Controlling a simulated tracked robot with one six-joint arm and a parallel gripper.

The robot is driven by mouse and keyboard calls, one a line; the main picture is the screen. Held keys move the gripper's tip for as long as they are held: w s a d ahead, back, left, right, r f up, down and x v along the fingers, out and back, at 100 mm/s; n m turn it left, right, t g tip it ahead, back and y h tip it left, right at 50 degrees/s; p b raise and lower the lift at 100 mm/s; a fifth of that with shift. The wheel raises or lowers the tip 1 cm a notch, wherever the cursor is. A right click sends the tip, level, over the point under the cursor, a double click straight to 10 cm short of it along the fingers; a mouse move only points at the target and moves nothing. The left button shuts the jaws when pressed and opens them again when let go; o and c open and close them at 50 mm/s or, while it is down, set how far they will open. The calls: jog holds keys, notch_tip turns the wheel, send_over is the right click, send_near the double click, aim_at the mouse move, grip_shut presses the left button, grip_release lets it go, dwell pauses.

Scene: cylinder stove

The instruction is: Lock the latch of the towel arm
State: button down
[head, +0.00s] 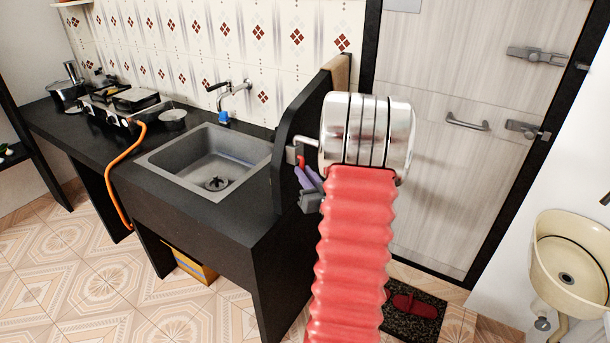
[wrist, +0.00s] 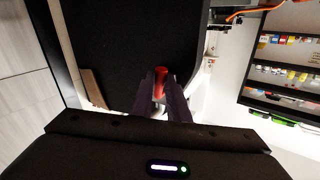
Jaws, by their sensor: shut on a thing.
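The towel arm (head: 306,141) is a thin silver rod at a grey mount on the black side panel of the counter. Part of it is hidden behind my arm. The latch (head: 301,161) shows as a small red piece just below the rod; in the wrist view its red handle (wrist: 160,80) stands between my fingers. My gripper (head: 304,174) has purple fingers and is shut on the latch handle; the fingers also show in the wrist view (wrist: 161,92). The pictures do not clearly show whether the latch is locked.
The black counter (head: 235,213) with a grey sink (head: 208,162) lies to the left. A stove (head: 122,105) with an orange hose stands farther left. A closed door (head: 450,150) is behind my arm. A cream basin (head: 570,265) is at right. Open tiled floor lies at lower left.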

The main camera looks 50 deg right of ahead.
jog(key=shift+d+f+n+t, duration=0.2)
jog(key=shift+d+n+t, duration=0.15)
jog(key=shift+n+t, duration=0.55)
jog(key=c, duration=1.7)
grip_release()
jog(key=v, duration=1.3)
jog(key=shift+s+a+r, duration=0.1)
jog(key=shift+s+a, duration=0.15)
jog(key=shift+a, duration=0.15)
